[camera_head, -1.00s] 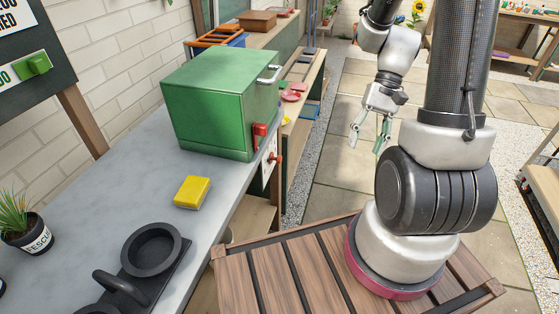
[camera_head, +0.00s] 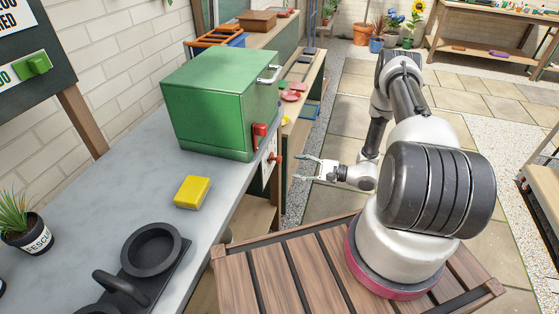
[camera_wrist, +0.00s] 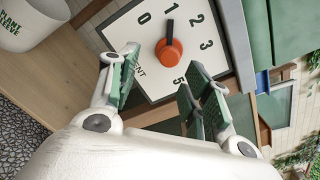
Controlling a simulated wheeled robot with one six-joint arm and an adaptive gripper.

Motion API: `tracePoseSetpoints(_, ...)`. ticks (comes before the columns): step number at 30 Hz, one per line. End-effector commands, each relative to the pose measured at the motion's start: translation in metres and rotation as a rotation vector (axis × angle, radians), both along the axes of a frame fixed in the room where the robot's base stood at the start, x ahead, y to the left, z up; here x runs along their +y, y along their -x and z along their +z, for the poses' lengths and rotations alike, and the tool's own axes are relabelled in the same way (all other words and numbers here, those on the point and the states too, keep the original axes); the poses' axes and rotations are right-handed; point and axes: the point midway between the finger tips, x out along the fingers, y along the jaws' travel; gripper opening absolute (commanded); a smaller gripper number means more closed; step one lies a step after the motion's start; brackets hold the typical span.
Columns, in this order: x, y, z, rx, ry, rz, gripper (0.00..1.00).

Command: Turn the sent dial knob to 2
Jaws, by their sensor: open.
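The sent dial shows in the wrist view as a white numbered plate (camera_wrist: 150,40) with a round orange-red knob (camera_wrist: 168,52). Its black pointer is towards the 1. The digits 0, 1, 2, 3 and 5 are readable; part of the lettering is covered by my left finger. In the head view the knob (camera_head: 277,158) sticks out from the counter's side, below the green box. My gripper (camera_head: 308,169) is open and points left at the knob, a short gap away. In the wrist view its fingers (camera_wrist: 164,62) lie left and right of the knob, apart from it.
The green box (camera_head: 215,105) with a red lever (camera_head: 260,136) stands on the grey counter (camera_head: 130,170) above the dial. A yellow sponge-like block (camera_head: 192,191) lies near the counter edge. A white pot (camera_wrist: 30,22) sits on a wooden shelf beside the dial.

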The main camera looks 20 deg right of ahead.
Motion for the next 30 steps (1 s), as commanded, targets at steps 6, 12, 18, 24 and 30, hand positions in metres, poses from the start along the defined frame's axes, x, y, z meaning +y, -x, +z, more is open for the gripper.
tracePoseSetpoints(6,0.006,-0.012,0.009,-0.111,0.027,-0.029,0.49)
tracePoseSetpoints(12,0.034,-0.029,0.009,-0.108,0.027,-0.024,0.49)
tracePoseSetpoints(18,0.057,-0.044,0.009,-0.108,0.027,-0.026,0.49)
tracePoseSetpoints(24,0.064,-0.049,0.009,-0.107,0.027,-0.027,0.49)
tracePoseSetpoints(30,0.064,-0.049,0.009,-0.106,0.026,-0.027,0.45)
